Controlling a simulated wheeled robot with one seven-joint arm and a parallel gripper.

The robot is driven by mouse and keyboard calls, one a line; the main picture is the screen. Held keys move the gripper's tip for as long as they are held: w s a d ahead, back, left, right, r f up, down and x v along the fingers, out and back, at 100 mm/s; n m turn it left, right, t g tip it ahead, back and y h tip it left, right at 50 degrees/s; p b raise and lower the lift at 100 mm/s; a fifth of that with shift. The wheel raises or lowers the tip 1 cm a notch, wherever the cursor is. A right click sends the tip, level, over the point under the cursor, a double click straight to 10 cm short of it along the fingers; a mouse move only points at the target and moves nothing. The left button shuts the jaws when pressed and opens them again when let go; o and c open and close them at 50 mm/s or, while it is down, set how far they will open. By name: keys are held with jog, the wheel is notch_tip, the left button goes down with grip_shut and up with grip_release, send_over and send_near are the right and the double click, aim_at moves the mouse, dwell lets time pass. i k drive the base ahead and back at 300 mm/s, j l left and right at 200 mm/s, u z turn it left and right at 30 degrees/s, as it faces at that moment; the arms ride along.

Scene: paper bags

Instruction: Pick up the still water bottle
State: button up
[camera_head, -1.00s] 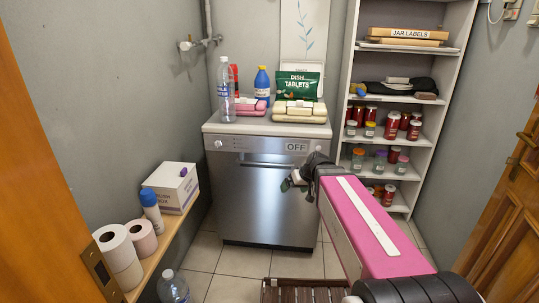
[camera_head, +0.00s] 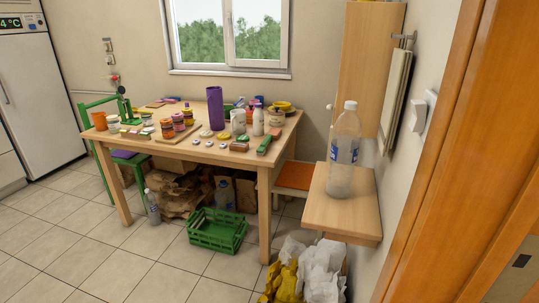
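A clear plastic bottle with a white cap and a blue-and-white label (camera_head: 343,150) stands upright on a small wooden wall shelf at the right. Another clear bottle with a pale label (camera_head: 152,207) stands on the floor by the table's front left leg. A third clear bottle (camera_head: 224,194) shows in the shade under the table. The labels are too small to read, so I cannot tell which one is still water. My gripper is not in view.
A wooden table (camera_head: 225,155) holds jars, a purple cylinder (camera_head: 215,108) and small items. Beneath it are brown paper bags (camera_head: 178,192) and a green crate (camera_head: 215,231). White and yellow bags (camera_head: 305,270) lie below the wall shelf (camera_head: 352,215). Tiled floor at left is clear.

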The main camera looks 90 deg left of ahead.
aim_at(347, 130)
jog(key=k+j+u, duration=0.3)
jog(key=k+j, duration=0.15)
jog(key=k, duration=0.2)
jog(key=k+j+u, duration=0.35)
jog(key=k+j, duration=0.2)
jog(key=k+j+u, duration=0.45)
jog(key=j+u, duration=0.25)
jog(key=i+u, duration=0.15)
jog(key=u, duration=0.15)
jog(key=i+u, duration=0.1)
jog(key=u, duration=0.15)
jog(key=k+j+z, duration=0.2)
jog(key=j+z, duration=0.2)
jog(key=k+j+z, duration=0.25)
jog(key=j+z, duration=0.2)
